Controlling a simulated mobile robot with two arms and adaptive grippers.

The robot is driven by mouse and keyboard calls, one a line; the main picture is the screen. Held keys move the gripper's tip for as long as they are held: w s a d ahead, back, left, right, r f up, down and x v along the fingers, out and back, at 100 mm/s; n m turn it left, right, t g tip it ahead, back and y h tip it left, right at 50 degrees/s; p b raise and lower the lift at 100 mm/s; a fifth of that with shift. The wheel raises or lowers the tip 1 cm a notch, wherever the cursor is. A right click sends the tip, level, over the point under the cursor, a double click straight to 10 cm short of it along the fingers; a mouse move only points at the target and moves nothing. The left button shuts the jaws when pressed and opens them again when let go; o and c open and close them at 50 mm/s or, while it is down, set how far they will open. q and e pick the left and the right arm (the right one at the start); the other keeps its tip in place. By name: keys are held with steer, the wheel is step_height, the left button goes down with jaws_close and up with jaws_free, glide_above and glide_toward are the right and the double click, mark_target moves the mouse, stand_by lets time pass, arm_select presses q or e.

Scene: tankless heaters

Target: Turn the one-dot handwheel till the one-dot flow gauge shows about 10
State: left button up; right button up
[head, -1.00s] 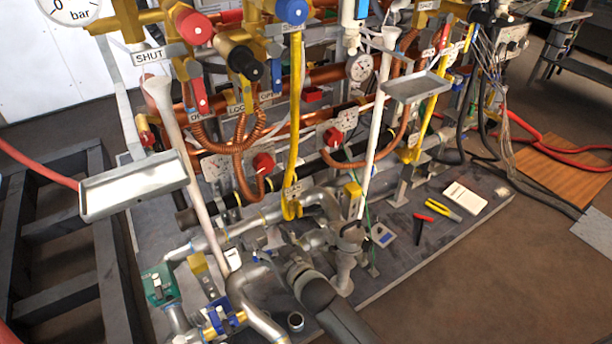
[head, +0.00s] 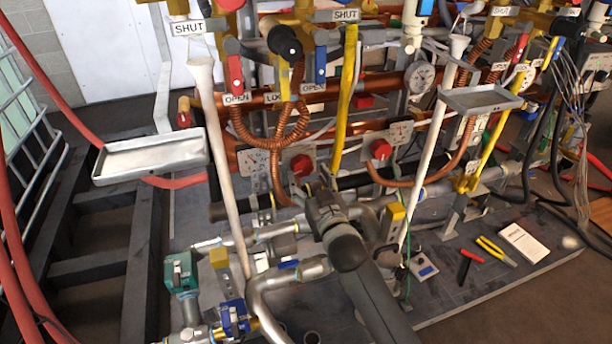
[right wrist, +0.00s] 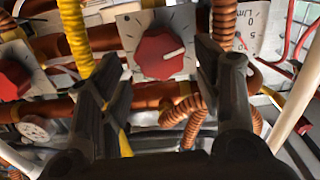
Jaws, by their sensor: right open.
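Two red handwheels show in the head view: a left one (head: 301,165) and a right one (head: 381,149), each on a pale plate beside a small flow gauge. The left gauge (head: 255,161) and right gauge (head: 401,132) are too small to read; no dot marks can be made out. My right gripper (head: 319,198) is open, just below and in front of the left handwheel. In the right wrist view, that handwheel (right wrist: 160,54) appears between the open fingers (right wrist: 156,64), not gripped. My left gripper is out of view.
A yellow hose (head: 346,95) and coiled copper pipe (head: 275,135) run close to the left handwheel. White funnel pipes (head: 222,160) and metal trays (head: 150,158) stand at the sides. Pliers (head: 494,250) and a notepad (head: 524,243) lie on the base plate at right.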

mark_target(304, 170)
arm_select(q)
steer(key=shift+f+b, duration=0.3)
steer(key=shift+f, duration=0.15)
arm_select(e)
steer(key=shift+x, duration=1.7)
steer(key=c, duration=0.7)
steer(key=n+p, duration=0.1)
steer(key=n, duration=0.1)
steer(key=shift+r+n+p, duration=0.1)
steer(key=shift+n+p, duration=0.3)
steer(key=shift+n, duration=0.5)
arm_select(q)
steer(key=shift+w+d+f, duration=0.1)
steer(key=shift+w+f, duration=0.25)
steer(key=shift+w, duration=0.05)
arm_select(e)
steer(key=shift+n, duration=0.5)
